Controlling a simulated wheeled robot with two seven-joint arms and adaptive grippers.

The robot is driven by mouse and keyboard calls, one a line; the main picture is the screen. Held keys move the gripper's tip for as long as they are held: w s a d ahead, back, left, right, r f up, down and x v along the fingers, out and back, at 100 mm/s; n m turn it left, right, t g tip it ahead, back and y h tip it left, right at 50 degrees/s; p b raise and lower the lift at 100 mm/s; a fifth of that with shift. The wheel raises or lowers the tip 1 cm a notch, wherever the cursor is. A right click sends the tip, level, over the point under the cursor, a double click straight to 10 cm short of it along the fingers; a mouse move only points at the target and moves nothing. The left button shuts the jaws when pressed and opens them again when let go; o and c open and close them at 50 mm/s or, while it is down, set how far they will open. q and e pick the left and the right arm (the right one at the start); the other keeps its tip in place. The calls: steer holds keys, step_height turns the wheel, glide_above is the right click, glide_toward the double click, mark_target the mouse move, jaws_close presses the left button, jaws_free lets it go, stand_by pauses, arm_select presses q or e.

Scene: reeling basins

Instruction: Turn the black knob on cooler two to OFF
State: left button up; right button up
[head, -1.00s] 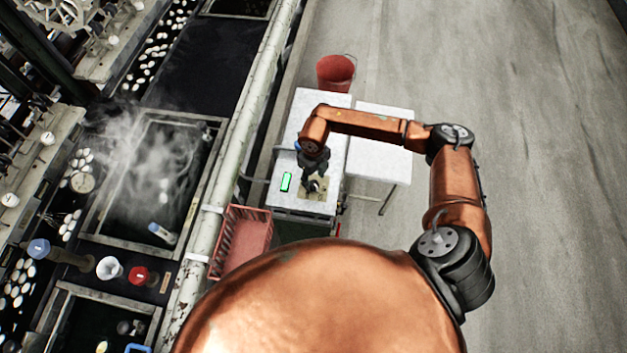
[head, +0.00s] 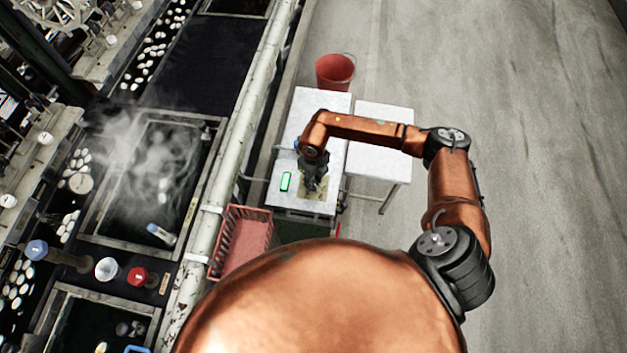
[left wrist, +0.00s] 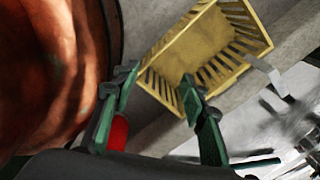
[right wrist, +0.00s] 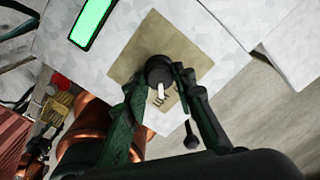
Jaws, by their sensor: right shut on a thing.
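The black knob (right wrist: 158,70) sits on a tan plate (right wrist: 198,58) on the white-topped cooler (head: 322,112). A white pointer on the knob points toward the bottom of the right wrist view. The plate's lettering is too small to read surely. My right gripper (right wrist: 158,78) is shut on the knob, one finger on each side. In the head view the right gripper (head: 314,184) is over the plate and hides the knob. A lit green display (head: 286,181) is beside the plate. My left gripper (left wrist: 158,82) is open and empty, away from the cooler.
A second white table (head: 378,150) adjoins the cooler on the right, with a red bucket (head: 335,71) behind. A pink crate (head: 243,238) and a steaming basin (head: 110,232) lie to the left. A yellow crate (left wrist: 230,25) is beyond my left fingers. The floor at right is clear.

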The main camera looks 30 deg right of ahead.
jaws_close()
steer(key=shift+n, duration=0.3)
arm_select(q)
steer(key=shift+w+f+b, duration=0.3)
steer(key=shift+f+b, duration=0.45)
arm_select(e)
steer(key=n, duration=0.4)
steer(key=shift+f, duration=0.1)
arm_select(q)
steer(key=shift+s+f+b, duration=0.25)
steer(key=shift+f+b, duration=0.25)
steer(key=shift+b, duration=0.05)
arm_select(e)
steer(key=shift+d+n, duration=0.1)
steer(key=shift+n, duration=2)
steer(key=o, duration=1)
jaws_free()
